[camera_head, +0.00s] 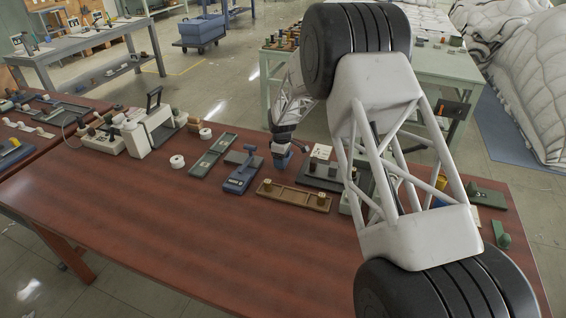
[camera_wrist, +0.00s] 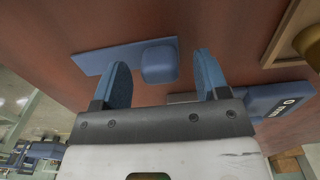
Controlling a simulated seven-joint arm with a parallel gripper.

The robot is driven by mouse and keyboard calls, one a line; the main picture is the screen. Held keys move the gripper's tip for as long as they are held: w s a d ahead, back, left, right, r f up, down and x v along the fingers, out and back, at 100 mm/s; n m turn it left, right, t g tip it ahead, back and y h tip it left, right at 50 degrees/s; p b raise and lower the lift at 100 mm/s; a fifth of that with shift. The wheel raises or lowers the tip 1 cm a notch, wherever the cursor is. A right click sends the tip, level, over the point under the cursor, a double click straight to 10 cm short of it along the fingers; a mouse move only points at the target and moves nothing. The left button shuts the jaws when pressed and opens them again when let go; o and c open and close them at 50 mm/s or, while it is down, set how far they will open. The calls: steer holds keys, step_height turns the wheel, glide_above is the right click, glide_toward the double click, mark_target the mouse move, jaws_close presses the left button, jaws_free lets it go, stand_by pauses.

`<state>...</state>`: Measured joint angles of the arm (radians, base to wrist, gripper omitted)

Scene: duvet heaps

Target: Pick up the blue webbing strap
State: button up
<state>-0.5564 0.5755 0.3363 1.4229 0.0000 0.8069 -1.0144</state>
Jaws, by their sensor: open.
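A flat blue strap (camera_wrist: 104,60) with a thicker rounded blue block (camera_wrist: 158,64) at one end lies on the red-brown surface in the wrist view; it looks like the webbing strap. My gripper (camera_wrist: 161,60) is open, with one blue finger on each side of the block in the picture. The left finger overlaps part of the flat strap. I cannot tell whether the fingers touch it or how high they are. In the head view my gripper (camera_head: 282,162) points down over the far side of the table. I cannot separate the strap from the fingers there.
A blue device with a label (camera_head: 242,172) stands left of my gripper on the red-brown table (camera_head: 190,245). A wooden tray with brass knobs (camera_head: 293,196) lies in front, and a dark tray (camera_head: 335,178) is to the right. The table's front is clear.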

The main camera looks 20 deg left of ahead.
steer(key=shift+f, duration=0.3)
stand_by(0.4)
steer(key=c, duration=1)
